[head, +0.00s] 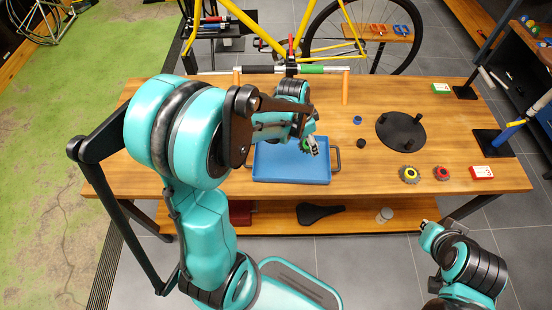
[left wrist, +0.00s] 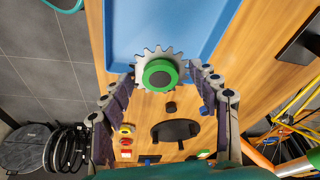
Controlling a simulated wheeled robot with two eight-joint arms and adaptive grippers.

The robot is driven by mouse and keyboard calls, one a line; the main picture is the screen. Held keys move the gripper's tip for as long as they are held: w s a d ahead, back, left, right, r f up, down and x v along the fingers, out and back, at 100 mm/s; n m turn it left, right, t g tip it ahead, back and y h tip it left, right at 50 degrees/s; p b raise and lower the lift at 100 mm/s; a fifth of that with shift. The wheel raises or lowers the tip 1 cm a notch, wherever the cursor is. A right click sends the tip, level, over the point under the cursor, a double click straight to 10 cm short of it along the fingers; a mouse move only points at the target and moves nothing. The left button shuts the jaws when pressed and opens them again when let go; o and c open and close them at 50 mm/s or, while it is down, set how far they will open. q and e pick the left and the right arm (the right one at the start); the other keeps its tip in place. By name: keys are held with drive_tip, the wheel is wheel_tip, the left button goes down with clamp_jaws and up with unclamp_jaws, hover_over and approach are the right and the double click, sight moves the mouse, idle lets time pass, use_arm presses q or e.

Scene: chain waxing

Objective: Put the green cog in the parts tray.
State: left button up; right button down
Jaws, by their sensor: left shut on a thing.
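The green cog (head: 305,147) has a green hub and silver teeth. My left gripper (head: 311,150) is shut on it. In the left wrist view the cog (left wrist: 147,57) sits between the two fingers of the gripper (left wrist: 160,80). The blue parts tray (head: 290,173) lies on the workbench and looks empty where visible. In the head view the cog overlaps the tray's far right part; its height above the tray is unclear. The tray (left wrist: 205,25) also fills the top of the left wrist view. My right gripper (head: 429,232) is off the bench's front edge, its fingers too small to read.
A yellow-hubbed cog (head: 409,175), a red-hubbed cog (head: 442,173) and a red-and-white box (head: 481,172) lie on the right of the workbench (head: 380,185). A black round plate (head: 400,128) with pegs and a blue ring (head: 357,120) lie behind. A yellow bicycle (head: 345,55) stands beyond.

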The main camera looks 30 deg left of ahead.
use_arm(q)
drive_tip(key=b, duration=0.3)
hover_over(279, 159)
drive_tip(key=f, duration=0.4)
drive_tip(key=s+f, duration=0.1)
drive_tip(key=f, duration=0.1)
drive_tip(key=shift+a+f, duration=0.2)
drive_tip(key=shift+f, duration=0.05)
wheel_tip(279, 159, down, 4)
drive_tip(key=shift+b, duration=1.05)
drive_tip(key=shift+w, duration=0.1)
drive_tip(key=shift+r, duration=0.15)
drive_tip(key=shift+f, duration=0.2)
drive_tip(key=o, duration=1.4)
drive_tip(key=shift+c, duration=0.2)
